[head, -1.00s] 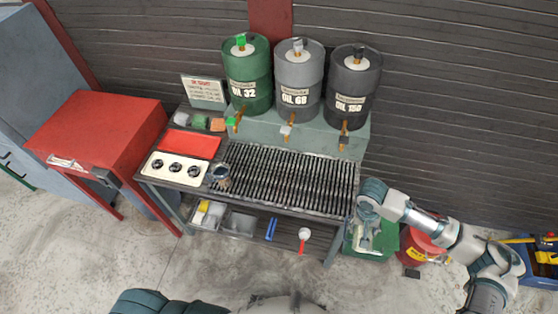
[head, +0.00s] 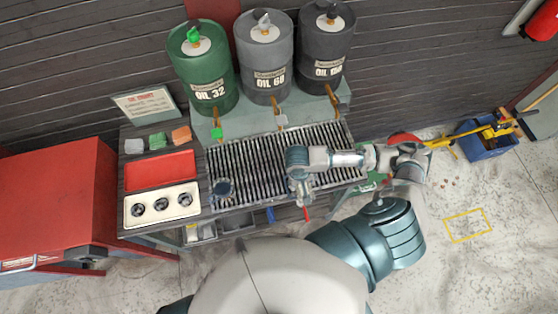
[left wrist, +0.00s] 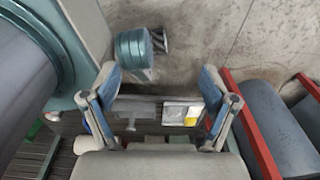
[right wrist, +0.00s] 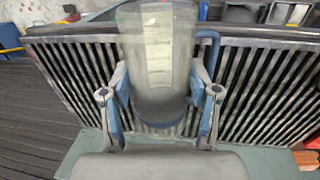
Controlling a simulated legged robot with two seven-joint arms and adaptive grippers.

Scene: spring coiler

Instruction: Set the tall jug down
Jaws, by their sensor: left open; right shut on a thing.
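The tall jug (right wrist: 158,50) is clear and grey, with a pale scale strip and a blue handle. In the right wrist view it stands between the fingers of my right gripper (right wrist: 160,105), which is shut on it. In the head view my right gripper (head: 299,187) is over the right half of the slatted grate (head: 250,165); the jug is mostly hidden there. I cannot tell whether its base touches the slats. My left gripper (left wrist: 160,100) is open and empty in the left wrist view, with the bench's lower shelf beyond it.
A small dark jug (head: 222,188) stands at the grate's left end. The green drum (head: 203,70), grey drum (head: 266,60) and dark drum (head: 326,45), with taps, stand behind the grate. The grate's middle is clear.

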